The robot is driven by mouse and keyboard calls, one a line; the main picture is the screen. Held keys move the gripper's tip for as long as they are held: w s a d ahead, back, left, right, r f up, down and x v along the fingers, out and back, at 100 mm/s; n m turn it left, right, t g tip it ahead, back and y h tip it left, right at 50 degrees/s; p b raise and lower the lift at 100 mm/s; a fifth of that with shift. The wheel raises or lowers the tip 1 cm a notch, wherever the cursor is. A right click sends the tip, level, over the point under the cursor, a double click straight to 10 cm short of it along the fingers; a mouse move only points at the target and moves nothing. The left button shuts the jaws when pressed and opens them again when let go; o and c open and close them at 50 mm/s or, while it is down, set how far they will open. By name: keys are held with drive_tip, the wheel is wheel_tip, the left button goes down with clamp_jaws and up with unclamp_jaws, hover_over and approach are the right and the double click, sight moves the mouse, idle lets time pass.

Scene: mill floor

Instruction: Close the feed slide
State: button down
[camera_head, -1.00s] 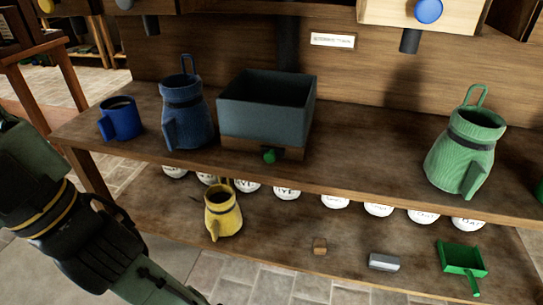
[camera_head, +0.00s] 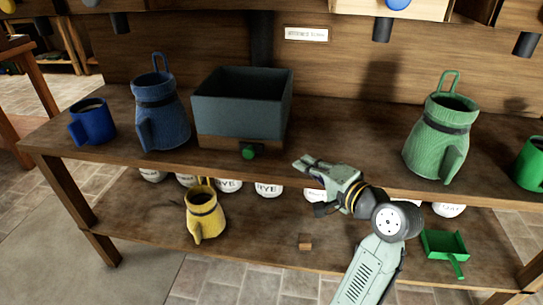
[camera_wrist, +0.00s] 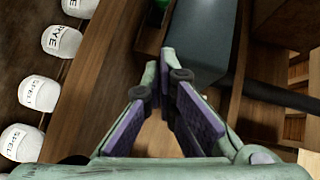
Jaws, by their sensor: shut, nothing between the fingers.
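A grey, open-topped metal bin (camera_head: 240,105) on a wooden base (camera_head: 222,144) stands on the upper shelf, with a green knob (camera_head: 249,152) at its front. In the wrist view the bin (camera_wrist: 200,35) is near the top, and a bit of green shows beside it. More knobs show on wooden boxes above, one of them blue (camera_head: 398,3). I cannot tell which part is the feed slide. My gripper (camera_head: 301,163) is shut and empty at the upper shelf's front edge, to the right of the green knob and apart from it. Its fingers (camera_wrist: 165,75) also show in the wrist view.
A blue mug (camera_head: 92,122), a blue jug (camera_head: 160,115) and a green jug (camera_head: 440,137) stand on the upper shelf. A yellow jug (camera_head: 205,214), a small brown block (camera_head: 305,241), a green scoop (camera_head: 444,244) and white labelled sacks (camera_head: 269,189) are below.

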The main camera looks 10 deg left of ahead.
drive_tip(key=p, duration=0.2)
approach(258, 148)
drive_tip(key=w, duration=0.3)
drive_tip(key=shift+w+d+r, duration=0.1)
drive_tip(key=shift+w+d, duration=0.05)
drive_tip(key=shift+w, duration=0.25)
drive_tip(key=shift+a+f+p, duration=0.2)
drive_tip(key=shift+a, duration=0.4)
drive_tip(key=shift+a+f+p, duration=0.15)
drive_tip(key=shift+a+p, duration=0.05)
drive_tip(key=shift+a, duration=0.4)
drive_tip(key=shift+a+f, duration=0.25)
drive_tip(key=shift+a, duration=0.35)
